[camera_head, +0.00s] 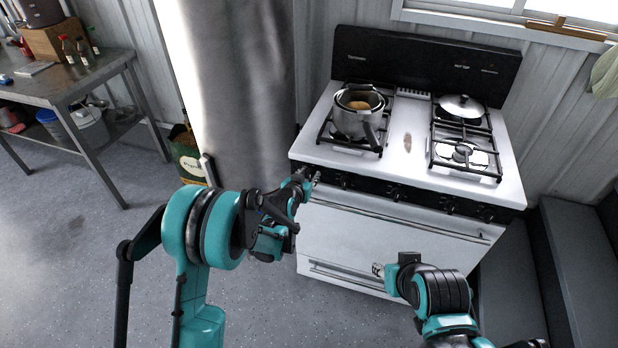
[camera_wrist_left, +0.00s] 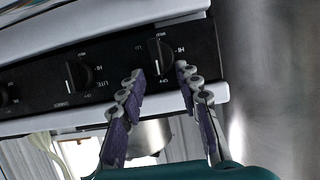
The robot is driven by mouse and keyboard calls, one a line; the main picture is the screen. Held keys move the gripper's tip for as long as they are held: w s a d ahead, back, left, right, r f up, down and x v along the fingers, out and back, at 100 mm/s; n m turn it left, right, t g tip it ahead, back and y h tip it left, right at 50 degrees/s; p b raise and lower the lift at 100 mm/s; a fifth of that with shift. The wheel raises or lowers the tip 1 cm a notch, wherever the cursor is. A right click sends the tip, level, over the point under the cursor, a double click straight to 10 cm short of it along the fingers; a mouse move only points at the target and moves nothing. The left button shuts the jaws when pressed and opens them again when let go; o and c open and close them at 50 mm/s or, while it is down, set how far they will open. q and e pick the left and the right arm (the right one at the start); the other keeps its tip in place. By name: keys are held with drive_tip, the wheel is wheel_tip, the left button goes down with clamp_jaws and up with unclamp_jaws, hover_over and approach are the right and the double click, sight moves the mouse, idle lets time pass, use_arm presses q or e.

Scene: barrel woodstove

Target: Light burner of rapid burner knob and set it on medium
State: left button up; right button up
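A white gas stove (camera_head: 408,140) has a black front panel with several knobs; I cannot tell which is labelled rapid. In the left wrist view, one black knob (camera_wrist_left: 160,56) with HI and OFF marks lies between the fingertips of my left gripper (camera_wrist_left: 160,72). The fingers are open around its line, and contact is unclear. A second knob (camera_wrist_left: 78,75) is to its left. In the head view my left gripper (camera_head: 308,182) is at the panel's left end, hiding part of it. My right gripper (camera_head: 378,270) is in front of the lower stove door; its opening is unclear.
A metal pot (camera_head: 357,120) stands on the left burners, its handle toward the front. A lid (camera_head: 461,106) is on the right rear burner; the right front burner (camera_head: 462,155) is bare. No flame shows. A dark bench (camera_head: 512,285) stands right of the stove.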

use_arm(q)
drive_tip(key=shift+w+d+f, duration=0.15)
drive_tip(key=shift+w+f, duration=0.1)
drive_tip(key=shift+w, duration=0.25)
drive_tip(key=shift+r, duration=0.1)
clamp_jaws()
drive_tip(key=shift+w+a+n+g+h+b, duration=0.1)
drive_tip(key=shift+a+n+g+h+b, duration=0.25)
drive_tip(key=shift+n+h+b, duration=0.5)
drive_tip(key=n, duration=0.1)
drive_tip(key=n+h+b, duration=0.1)
drive_tip(key=shift+w+a+f+n+h, duration=0.1)
drive_tip(key=shift+a+f+n+h, duration=0.15)
drive_tip(key=shift+a+f+n, duration=0.15)
drive_tip(key=shift+w+a+n+h+b, duration=0.1)
drive_tip(key=shift+a+n+h+b, duration=0.2)
drive_tip(key=shift+n, duration=0.45)
drive_tip(key=shift+f+n+h, duration=0.15)
drive_tip(key=shift+n+h, duration=0.35)
drive_tip(key=shift+n, duration=0.2)
